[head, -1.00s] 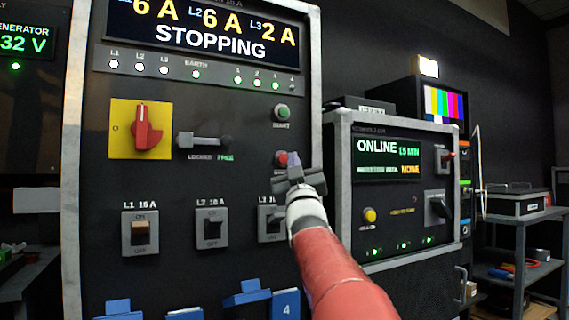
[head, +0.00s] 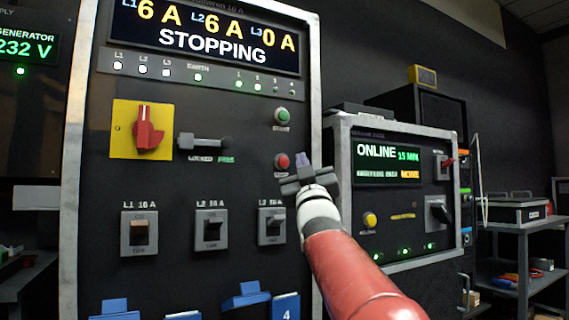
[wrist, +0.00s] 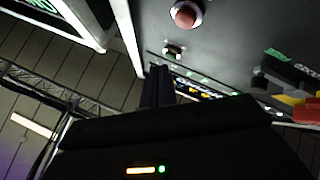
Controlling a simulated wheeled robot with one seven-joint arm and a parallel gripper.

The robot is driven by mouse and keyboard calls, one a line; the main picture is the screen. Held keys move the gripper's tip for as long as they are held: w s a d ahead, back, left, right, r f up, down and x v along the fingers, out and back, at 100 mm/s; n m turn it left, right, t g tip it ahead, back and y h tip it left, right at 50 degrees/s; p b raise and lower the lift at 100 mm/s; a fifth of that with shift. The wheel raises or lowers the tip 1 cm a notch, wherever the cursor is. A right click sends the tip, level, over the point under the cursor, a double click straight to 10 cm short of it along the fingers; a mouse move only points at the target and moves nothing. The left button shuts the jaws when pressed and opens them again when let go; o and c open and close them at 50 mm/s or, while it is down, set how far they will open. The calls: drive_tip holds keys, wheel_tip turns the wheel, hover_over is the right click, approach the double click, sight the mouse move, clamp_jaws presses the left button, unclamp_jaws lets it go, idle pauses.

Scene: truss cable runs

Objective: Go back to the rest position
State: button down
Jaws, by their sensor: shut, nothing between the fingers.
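My gripper (head: 303,163) is in front of the right part of the tall dark control panel (head: 250,185), just right of the red button (head: 281,161). Its fingers are shut and hold nothing. In the wrist view the shut fingers (wrist: 158,84) point toward the panel, and the red button (wrist: 185,14) shows above them with a clear gap between. The panel display (head: 205,38) reads STOPPING, with L1 6 A, L2 6 A and L3 0 A.
A green button (head: 282,116), a red rotary switch (head: 147,130) and breaker switches (head: 139,232) are on the panel. Right of it stands a smaller unit (head: 400,205) reading ONLINE. A shelf cart (head: 522,225) stands at far right.

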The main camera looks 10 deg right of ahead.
drive_tip(key=s+d+f+m+g+p, duration=0.35)
drive_tip(key=s+f+g+p, duration=0.4)
drive_tip(key=f, duration=0.65)
drive_tip(key=s+a+f+g+p, duration=0.1)
drive_tip(key=s+f+g, duration=0.5)
drive_tip(key=s+f, duration=0.7)
drive_tip(key=s+a+f+g+p, duration=0.2)
drive_tip(key=s+f+g, duration=0.5)
drive_tip(key=s+f, duration=0.6)
drive_tip(key=shift+s+a+p, duration=0.3)
drive_tip(key=shift+s+a, duration=0.15)
drive_tip(key=shift+s, duration=0.75)
drive_tip(key=shift+r+g, duration=0.1)
drive_tip(key=shift+g, duration=0.15)
